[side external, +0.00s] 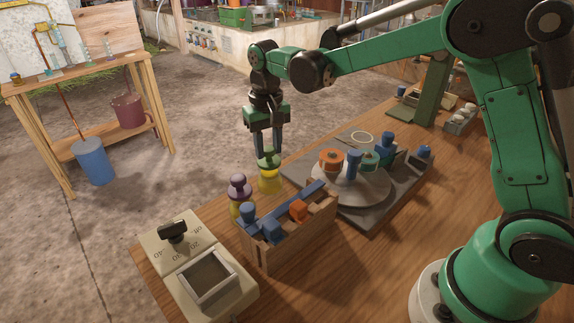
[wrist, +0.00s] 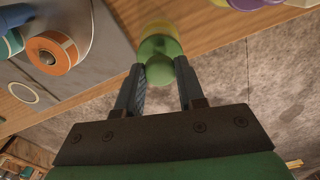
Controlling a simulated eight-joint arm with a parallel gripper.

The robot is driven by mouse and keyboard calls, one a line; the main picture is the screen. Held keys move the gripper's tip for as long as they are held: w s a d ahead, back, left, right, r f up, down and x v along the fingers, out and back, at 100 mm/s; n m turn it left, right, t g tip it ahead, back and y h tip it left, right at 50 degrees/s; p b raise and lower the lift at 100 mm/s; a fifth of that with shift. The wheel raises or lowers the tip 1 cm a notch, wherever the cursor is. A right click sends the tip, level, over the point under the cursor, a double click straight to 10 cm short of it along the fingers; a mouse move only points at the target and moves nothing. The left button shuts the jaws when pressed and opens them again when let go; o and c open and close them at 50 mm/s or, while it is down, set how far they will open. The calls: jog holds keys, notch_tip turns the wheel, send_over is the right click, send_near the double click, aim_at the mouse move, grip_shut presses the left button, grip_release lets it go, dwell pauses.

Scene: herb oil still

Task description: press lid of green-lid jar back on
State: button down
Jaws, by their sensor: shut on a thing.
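The green lid (side external: 268,161) has a round knob, and it also shows in the wrist view (wrist: 158,48). My gripper (side external: 267,150) points down and is shut on the lid's knob, with one finger on each side in the wrist view (wrist: 159,68). The yellow jar (side external: 270,181) stands upright on the wooden table near its far left edge, directly under the lid. The jar's top edge shows beyond the lid in the wrist view (wrist: 160,28). I cannot tell whether the lid is fully seated or slightly above the rim.
A purple-lid jar (side external: 238,192) stands close to the left. A wooden box (side external: 262,256) with blue and orange pieces is in front. A grey turntable (side external: 345,190) with orange, blue and teal items is at right. A beige device (side external: 195,265) sits at the front corner.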

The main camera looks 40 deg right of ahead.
grip_release()
dwell(0.4)
jog(key=shift+r, duration=3.5)
grip_shut()
